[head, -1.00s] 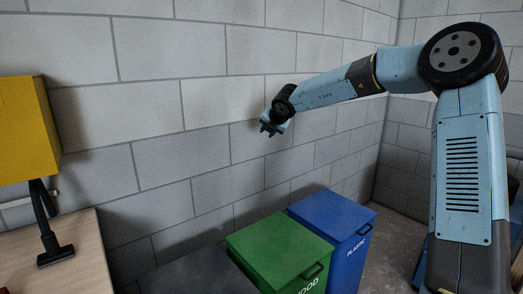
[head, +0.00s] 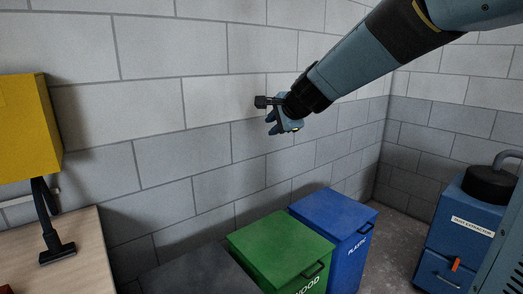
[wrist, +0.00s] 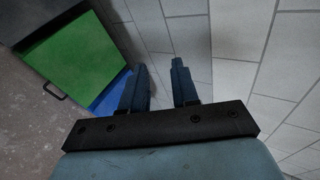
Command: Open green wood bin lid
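The green wood bin (head: 283,247) stands in the lower middle of the head view, its flat green lid shut, with a dark handle (head: 314,270) at the lid's front edge. In the wrist view the green lid (wrist: 75,55) is at upper left, its handle (wrist: 54,91) at the lid's lower left edge. My gripper (head: 271,116) is in the air above the bins, near the block wall. In the wrist view its two fingers (wrist: 160,88) stand apart with nothing between them.
A blue plastic bin (head: 335,220) stands right of the green one, and a dark bin lid (head: 196,273) is to its left. A blue dust extractor (head: 462,230) stands at right. Grey floor (head: 395,240) shows between.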

